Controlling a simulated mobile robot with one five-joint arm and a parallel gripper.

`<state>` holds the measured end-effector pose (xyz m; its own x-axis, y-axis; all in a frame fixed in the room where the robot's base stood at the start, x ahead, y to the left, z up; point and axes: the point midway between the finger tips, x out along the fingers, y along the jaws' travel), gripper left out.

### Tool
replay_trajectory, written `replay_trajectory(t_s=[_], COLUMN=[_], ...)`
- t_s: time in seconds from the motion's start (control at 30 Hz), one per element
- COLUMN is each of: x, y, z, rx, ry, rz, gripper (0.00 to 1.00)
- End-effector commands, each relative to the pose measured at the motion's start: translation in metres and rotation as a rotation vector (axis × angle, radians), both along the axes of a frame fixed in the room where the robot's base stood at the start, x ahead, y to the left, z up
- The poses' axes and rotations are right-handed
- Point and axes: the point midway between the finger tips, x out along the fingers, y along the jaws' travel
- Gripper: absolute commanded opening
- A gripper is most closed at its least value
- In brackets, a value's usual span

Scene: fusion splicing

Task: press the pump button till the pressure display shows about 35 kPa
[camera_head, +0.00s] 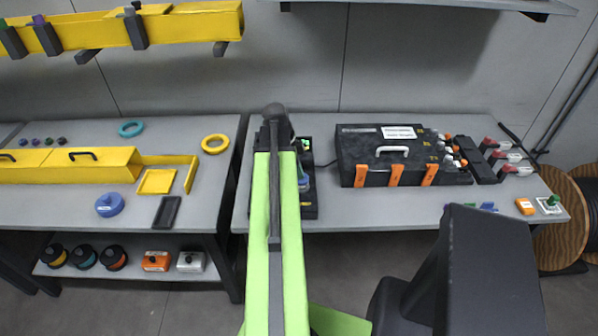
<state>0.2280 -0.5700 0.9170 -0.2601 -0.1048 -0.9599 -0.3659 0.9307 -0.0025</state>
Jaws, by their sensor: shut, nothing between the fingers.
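My green arm reaches over the right bench, and the dark end with my gripper (275,116) is above a black unit (309,205). The gripper is shut and empty, seen from behind, so its fingertips are hard to make out. The unit is partly hidden by my arm. A small green part (305,144) shows at the unit's back right, just right of the gripper; I cannot tell whether it is the pump button. I cannot make out a pressure display or any reading. Contact between gripper and unit cannot be told.
A black case (360,146) with orange latches and a white handle stands right of the unit. Red-topped items (490,143) stand beyond it. A green knob on a white base (549,209) is at the bench's right end. A yellow trough (65,165) lies on the left bench.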

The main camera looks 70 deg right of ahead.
Motion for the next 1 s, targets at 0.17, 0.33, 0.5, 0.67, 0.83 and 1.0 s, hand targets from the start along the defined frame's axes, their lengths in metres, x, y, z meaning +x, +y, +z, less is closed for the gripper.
replay_trajectory(t_s=[0.17,0.33,0.5,0.67,0.83,1.0], x=[0.007,0.017,0.025,0.027,0.027,0.027], y=[0.002,0.006,0.01,0.01,0.01,0.011], z=[0.053,0.091,0.11,0.11,0.109,0.109], rx=[-0.003,-0.005,-0.004,-0.005,-0.005,-0.005], ry=[0.0,0.0,0.001,0.0,0.001,0.001], rz=[0.001,0.0,0.002,0.002,0.003,0.003], gripper=[0.0,0.0,0.0,0.0,0.0,0.0])
